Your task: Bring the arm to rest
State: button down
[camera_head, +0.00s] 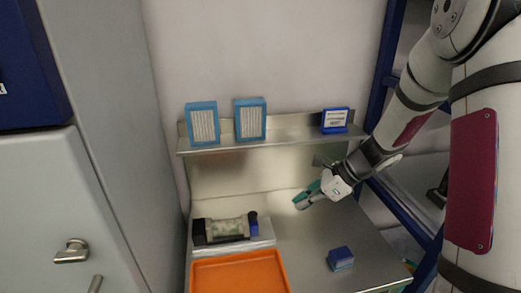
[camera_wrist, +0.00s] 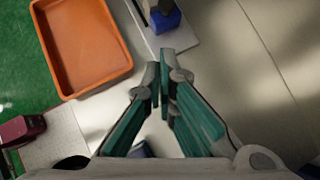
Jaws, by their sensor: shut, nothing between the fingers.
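My gripper (camera_head: 301,201) hangs over the metal bench (camera_head: 300,240) in the head view, in front of the back panel and below the shelf. Its teal fingers point to the left. In the wrist view my gripper (camera_wrist: 164,66) is shut, with the fingertips together and nothing held between them. My arm comes in from the right side of the head view and reaches down to the gripper. The gripper looks clear of the things on the bench.
An orange tray (camera_head: 240,259) lies at the bench's front left, below a dark-ended device (camera_head: 223,229) on a light base. A blue block (camera_head: 341,258) sits front right. The shelf (camera_head: 280,143) holds two blue-framed boxes (camera_head: 203,124) (camera_head: 250,119) and a blue label holder (camera_head: 335,120). Blue rack posts (camera_head: 405,213) stand right.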

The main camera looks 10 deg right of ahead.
jog(key=s+a+r+n+t+h, duration=0.2)
jog(key=s+r+n+h, duration=0.5)
jog(key=s+r+n, duration=1.3)
jog(key=s+n, duration=0.3)
jog(key=s, duration=0.1)
jog(key=shift+s+a+r, duration=0.15)
jog(key=shift+s+a, duration=0.05)
jog(key=shift+a, duration=0.1)
